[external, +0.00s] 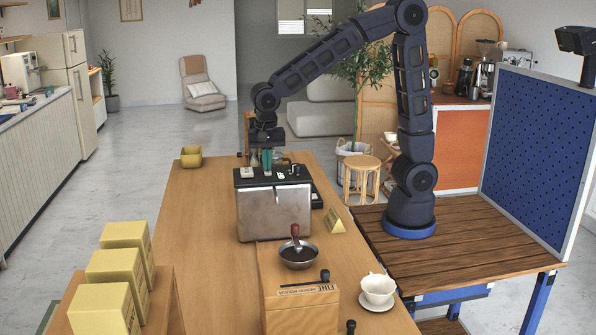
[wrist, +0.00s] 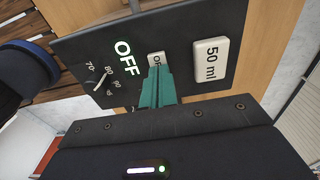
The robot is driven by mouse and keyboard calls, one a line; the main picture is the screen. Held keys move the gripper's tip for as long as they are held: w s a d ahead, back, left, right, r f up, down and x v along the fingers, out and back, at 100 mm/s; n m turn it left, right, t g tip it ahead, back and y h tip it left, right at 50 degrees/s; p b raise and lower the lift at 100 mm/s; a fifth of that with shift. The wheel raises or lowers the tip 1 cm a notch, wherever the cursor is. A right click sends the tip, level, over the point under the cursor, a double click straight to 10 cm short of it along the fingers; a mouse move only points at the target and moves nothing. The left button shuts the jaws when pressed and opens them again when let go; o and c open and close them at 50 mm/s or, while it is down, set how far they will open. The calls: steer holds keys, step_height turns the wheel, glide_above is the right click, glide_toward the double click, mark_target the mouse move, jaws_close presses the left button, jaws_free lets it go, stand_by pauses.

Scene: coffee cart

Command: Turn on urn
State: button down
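The urn (external: 273,212) is a metal box with a black top, standing on the wooden table. In the wrist view its black control panel (wrist: 178,40) shows glowing "OFF" letters, a temperature dial (wrist: 99,80) and a white "50 ml" button (wrist: 211,60). A small white button (wrist: 156,58) with partly hidden lettering lies right at my fingertips. My gripper (external: 266,163) points down over the urn's top. Its teal fingers (wrist: 156,82) are together with nothing seen between them. I cannot tell whether they touch the small button.
A yellow container (external: 191,158) sits at the back left. The table's left side is clear.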

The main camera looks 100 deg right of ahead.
step_height(320, 180, up, 14)
steer(key=shift+a, duration=0.35)
stand_by(0.4)
steer(key=shift+a+h, duration=0.15)
steer(key=shift+h, duration=0.45)
steer(key=f, duration=0.4)
steer(key=d+f, duration=0.1)
steer(key=f, duration=0.4)
steer(key=d+f, duration=0.1)
steer(key=f, duration=0.3)
steer(key=shift+d+f, duration=0.1)
steer(key=shift+f, duration=0.25)
